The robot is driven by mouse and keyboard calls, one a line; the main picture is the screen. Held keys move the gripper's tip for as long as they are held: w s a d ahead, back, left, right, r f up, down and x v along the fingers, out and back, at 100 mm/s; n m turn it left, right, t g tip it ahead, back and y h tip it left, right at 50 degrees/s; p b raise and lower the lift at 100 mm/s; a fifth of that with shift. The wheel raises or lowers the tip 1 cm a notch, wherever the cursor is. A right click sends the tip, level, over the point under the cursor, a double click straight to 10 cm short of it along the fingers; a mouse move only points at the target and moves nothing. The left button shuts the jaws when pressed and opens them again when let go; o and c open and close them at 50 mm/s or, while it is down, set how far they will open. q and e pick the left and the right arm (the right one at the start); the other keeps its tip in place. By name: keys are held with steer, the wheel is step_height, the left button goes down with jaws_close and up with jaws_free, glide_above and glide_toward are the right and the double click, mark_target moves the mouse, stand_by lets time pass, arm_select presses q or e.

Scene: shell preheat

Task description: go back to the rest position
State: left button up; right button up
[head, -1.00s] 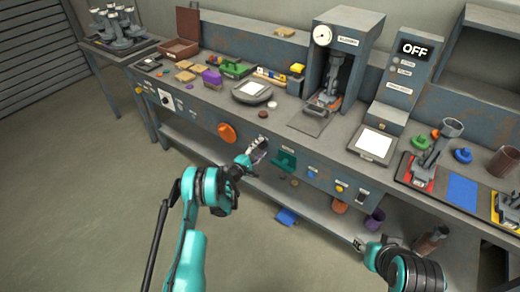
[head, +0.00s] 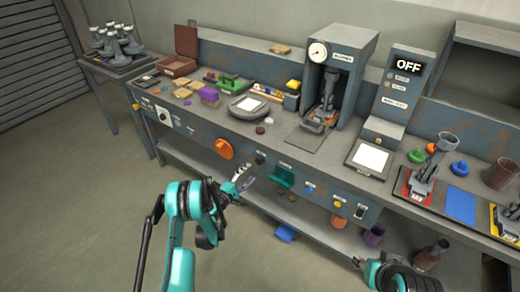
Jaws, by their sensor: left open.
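My left gripper (head: 244,180) is in front of the bench front panel, a little right of and below the orange knob (head: 224,148). It is open, with nothing visible between its fingers. My left arm comes up from the bottom left, bent at the elbow. My right arm (head: 385,278) shows only in part at the bottom edge, right of the middle. Its gripper cannot be made out clearly.
The workbench (head: 280,145) runs across the view. On it stand a press-like machine (head: 340,70) with a gauge and a unit whose display (head: 408,66) reads OFF. A blue object (head: 286,232) lies on the lower shelf. The floor at left is clear.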

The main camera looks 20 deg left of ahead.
arm_select(q)
steer(key=d+r+m+g, duration=0.3)
steer(key=d+r+m, duration=0.25)
steer(key=r, duration=0.75)
steer(key=s+d+r+m+g, duration=0.3)
steer(key=s+d+r+m, duration=0.15)
steer(key=s+r, duration=0.45)
steer(key=s+d+r+m+g+y, duration=0.1)
steer(key=s+r+m+y, duration=0.1)
steer(key=s, duration=0.6)
steer(key=s+d+r+m+g+y, duration=0.1)
steer(key=s+r+g, duration=0.1)
steer(key=s, duration=0.7)
steer(key=s+a+f+m+y, duration=0.1)
steer(key=s+m, duration=0.1)
steer(key=s, duration=0.5)
steer(key=s+a+f+m+g+y, duration=0.1)
steer(key=s+a+f+y, duration=0.1)
steer(key=s, duration=0.5)
steer(key=shift+s+a+m, duration=0.15)
steer(key=shift+a+m, duration=0.15)
steer(key=shift+m, duration=0.1)
steer(key=shift+f, duration=0.1)
